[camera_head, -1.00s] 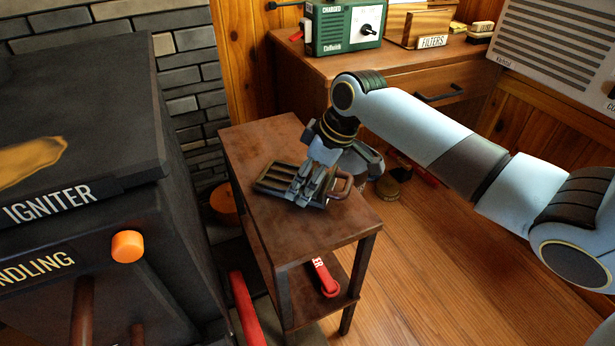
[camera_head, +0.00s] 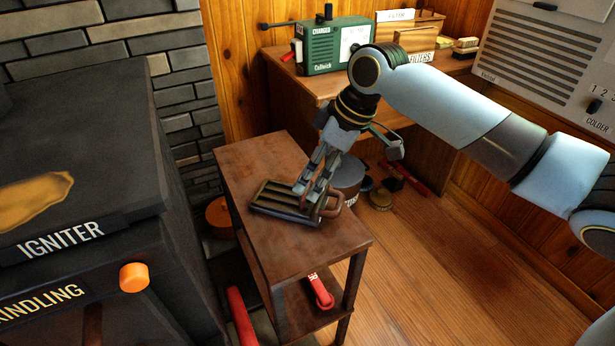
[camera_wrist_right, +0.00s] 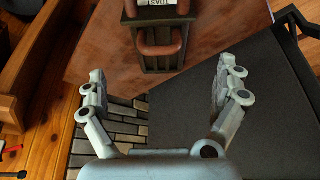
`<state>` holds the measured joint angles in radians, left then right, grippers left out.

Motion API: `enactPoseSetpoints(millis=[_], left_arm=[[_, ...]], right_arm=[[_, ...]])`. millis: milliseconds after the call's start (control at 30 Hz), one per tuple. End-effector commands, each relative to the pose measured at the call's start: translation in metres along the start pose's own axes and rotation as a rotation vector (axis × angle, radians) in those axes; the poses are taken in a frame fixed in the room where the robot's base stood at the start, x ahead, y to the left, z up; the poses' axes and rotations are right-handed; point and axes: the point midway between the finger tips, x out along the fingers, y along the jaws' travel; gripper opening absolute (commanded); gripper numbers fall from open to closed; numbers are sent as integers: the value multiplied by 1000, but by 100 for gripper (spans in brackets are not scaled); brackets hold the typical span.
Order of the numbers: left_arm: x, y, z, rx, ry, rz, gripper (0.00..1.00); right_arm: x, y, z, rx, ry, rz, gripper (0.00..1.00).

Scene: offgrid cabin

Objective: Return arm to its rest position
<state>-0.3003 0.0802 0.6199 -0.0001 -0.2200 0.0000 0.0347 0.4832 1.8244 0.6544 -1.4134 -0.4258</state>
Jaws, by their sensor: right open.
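My right gripper (camera_head: 313,190) is over the small brown side table (camera_head: 257,157), by a dark slotted rack with a brown handle (camera_head: 285,202) that lies on the tabletop. In the right wrist view my right gripper (camera_wrist_right: 160,92) is open, its two fingers wide apart with nothing between them. The rack (camera_wrist_right: 158,42) shows ahead of the fingertips there, with its handle and a small label, apart from the fingers. My left gripper is not in view.
A dark stove with an orange igniter knob (camera_head: 134,277) stands at the left. A desk with a green charger box (camera_head: 333,47) is at the back, and a wall heater (camera_head: 545,60) at the right. A red-handled tool (camera_head: 320,291) lies on the table's lower shelf. Wooden floor is open at the right.

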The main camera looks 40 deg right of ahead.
Motion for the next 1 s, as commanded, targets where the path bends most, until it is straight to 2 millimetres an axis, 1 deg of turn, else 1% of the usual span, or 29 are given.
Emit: enactPoseSetpoints(millis=[33, 200, 800, 867, 967, 1000], left_arm=[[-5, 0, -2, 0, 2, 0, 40], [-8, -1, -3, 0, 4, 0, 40], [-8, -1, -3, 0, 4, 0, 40], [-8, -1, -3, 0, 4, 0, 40], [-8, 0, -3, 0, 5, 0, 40], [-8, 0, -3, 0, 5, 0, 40]], right_arm=[[-10, 0, 0, -3, -1, 2, 100], [-24, 0, 0, -1, -1, 1, 100], [-25, -1, 1, 1, -1, -1, 100], [-23, -7, 4, 5, -6, -1, 100], [-18, -34, 19, 26, -28, 6, 100], [-17, -49, 28, 41, -40, 13, 100]])
